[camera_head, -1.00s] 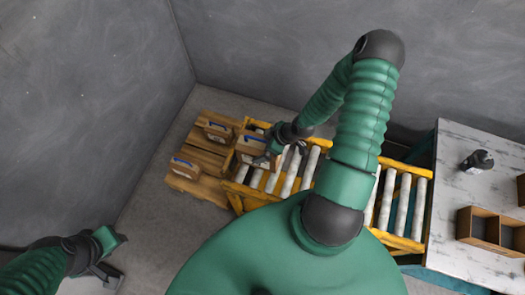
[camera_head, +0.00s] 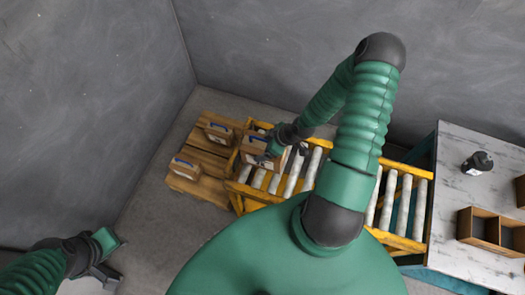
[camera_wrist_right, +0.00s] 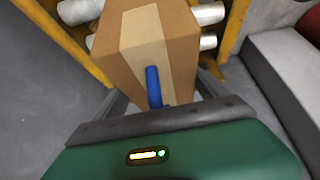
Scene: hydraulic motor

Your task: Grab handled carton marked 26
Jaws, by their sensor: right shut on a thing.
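A brown carton (camera_head: 256,146) with a blue handle is at the left end of the roller conveyor. In the right wrist view the carton (camera_wrist_right: 148,42) fills the top middle, with a tan tape band and its blue handle (camera_wrist_right: 153,86) towards my palm. My right gripper (camera_head: 281,150) is shut on this carton; its fingers flank the carton in the wrist view. No number can be read, so I cannot tell whether it is the one marked 26. My left gripper (camera_head: 108,262) is at the lower left, away from the cartons; its jaw state is unclear.
Two similar cartons, one behind (camera_head: 218,131) and one in front (camera_head: 186,166), stand on a wooden pallet (camera_head: 207,158) left of the conveyor (camera_head: 402,205). A white table (camera_head: 450,170) at right holds a dark object (camera_head: 478,162) and a wooden box (camera_head: 482,226). Grey walls close the back and left.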

